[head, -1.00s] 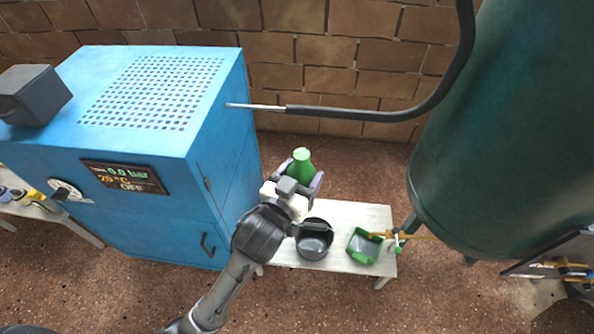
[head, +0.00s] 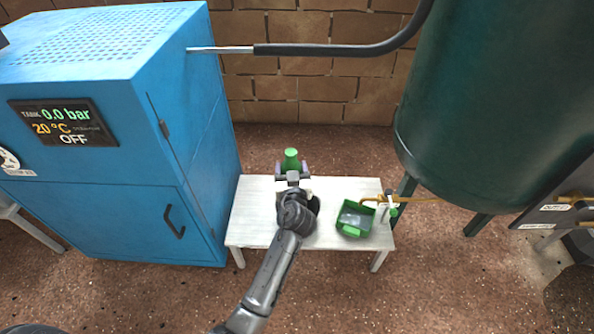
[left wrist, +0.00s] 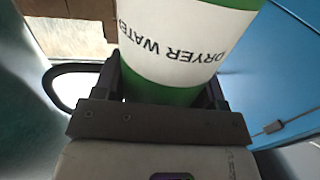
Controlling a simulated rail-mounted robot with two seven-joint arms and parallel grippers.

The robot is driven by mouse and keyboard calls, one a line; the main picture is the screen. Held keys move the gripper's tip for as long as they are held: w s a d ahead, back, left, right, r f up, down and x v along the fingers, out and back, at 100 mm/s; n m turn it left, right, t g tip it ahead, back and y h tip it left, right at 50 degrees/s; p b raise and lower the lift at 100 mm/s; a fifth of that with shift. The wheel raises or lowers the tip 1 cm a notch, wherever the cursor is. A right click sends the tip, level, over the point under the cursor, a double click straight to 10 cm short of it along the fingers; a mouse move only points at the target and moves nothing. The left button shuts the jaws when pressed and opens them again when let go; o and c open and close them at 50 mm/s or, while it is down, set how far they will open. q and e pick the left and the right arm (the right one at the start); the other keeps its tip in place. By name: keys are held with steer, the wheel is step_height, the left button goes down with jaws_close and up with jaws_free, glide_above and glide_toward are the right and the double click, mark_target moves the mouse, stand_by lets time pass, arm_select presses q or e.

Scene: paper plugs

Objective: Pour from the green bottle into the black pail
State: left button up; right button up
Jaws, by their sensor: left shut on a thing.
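The green bottle (head: 291,157) is in my left gripper (head: 292,172), above the white table. In the left wrist view the bottle (left wrist: 185,45) sits between the two fingers (left wrist: 165,95), with a white label reading DRYER WATER upside down. In that view the fingers are shut on it. The black pail (head: 315,204) stands on the table, mostly hidden behind my left wrist and forearm; only part of its dark side shows. I cannot see into the pail or tell what the bottle holds. My right gripper is not in view.
A green tray (head: 355,219) is on the right of the white table (head: 253,212), with a brass tap (head: 383,201) beside it. A blue cabinet (head: 110,200) stands close on the left. A large dark green tank (head: 480,110) stands on the right, and a black hose (head: 340,49) hangs above.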

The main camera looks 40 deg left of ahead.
arm_select(q)
steer(key=shift+n+g+y, duration=0.3)
steer(key=shift+g, duration=0.1)
steer(key=f+b, duration=0.1)
steer(key=f, duration=0.2)
steer(key=w+f+b, duration=0.1)
steer(key=f+b, duration=0.1)
steer(key=f, duration=0.2)
steer(key=a+f+b, duration=0.1)
steer(key=f+b, duration=0.1)
steer(key=f, duration=0.1)
steer(key=shift+w+f, duration=0.25)
steer(key=shift+f, duration=0.1)
steer(key=shift+m+g, duration=0.3)
steer(key=shift+m, duration=0.5)
steer(key=shift+s+a+f+b, duration=0.1)
steer(key=shift+s+f+b, duration=0.15)
steer(key=shift+f+b, duration=0.55)
steer(key=shift+s+a+f+b, duration=0.1)
steer(key=shift+s+f+b, duration=0.2)
steer(key=shift+f, duration=0.85)
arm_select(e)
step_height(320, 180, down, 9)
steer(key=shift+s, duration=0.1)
arm_select(q)
steer(key=shift+s+r+m, duration=0.1)
steer(key=shift+s+m, duration=0.25)
steer(key=shift+m, duration=0.15)
